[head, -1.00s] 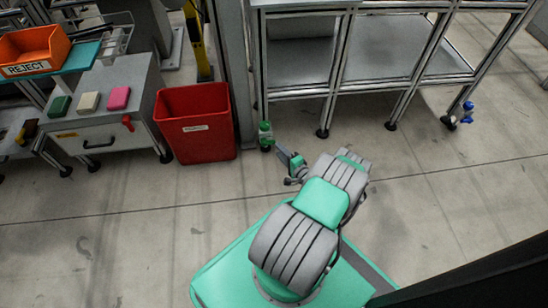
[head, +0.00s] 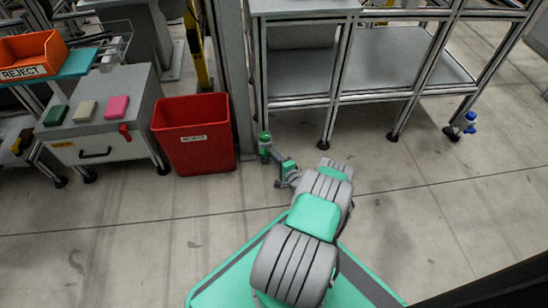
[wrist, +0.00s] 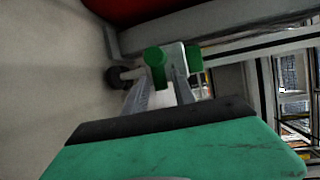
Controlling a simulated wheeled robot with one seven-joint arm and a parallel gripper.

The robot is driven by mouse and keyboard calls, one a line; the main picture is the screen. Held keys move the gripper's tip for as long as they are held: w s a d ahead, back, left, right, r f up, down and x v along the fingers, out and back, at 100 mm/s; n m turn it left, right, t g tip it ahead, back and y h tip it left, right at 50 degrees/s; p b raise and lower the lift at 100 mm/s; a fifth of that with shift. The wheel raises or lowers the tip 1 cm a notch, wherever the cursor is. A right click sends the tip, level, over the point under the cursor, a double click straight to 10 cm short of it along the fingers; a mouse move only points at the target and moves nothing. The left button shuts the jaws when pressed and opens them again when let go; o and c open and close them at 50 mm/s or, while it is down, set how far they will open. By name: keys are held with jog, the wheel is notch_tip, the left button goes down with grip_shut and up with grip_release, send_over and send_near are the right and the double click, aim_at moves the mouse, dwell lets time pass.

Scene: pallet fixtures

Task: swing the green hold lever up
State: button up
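The green hold lever (head: 264,138) is a small green part low on the front left leg of the metal rack, near the floor. In the wrist view it is a green knob (wrist: 155,56), with a pale bracket and a second green part (wrist: 194,58) to its right. My gripper (head: 273,158) is low, just below and right of the lever in the head view. In the wrist view my gripper (wrist: 160,82) has its two grey fingers apart, and the green knob shows between or just beyond their tips. I cannot tell whether they touch it.
A red bin (head: 193,138) stands close left of the lever. The rack (head: 298,88) rises behind it; a similar blue part (head: 469,118) is on a right leg. A grey cabinet (head: 98,125) with coloured blocks is at left. The floor in front is clear.

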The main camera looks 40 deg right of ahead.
grip_shut()
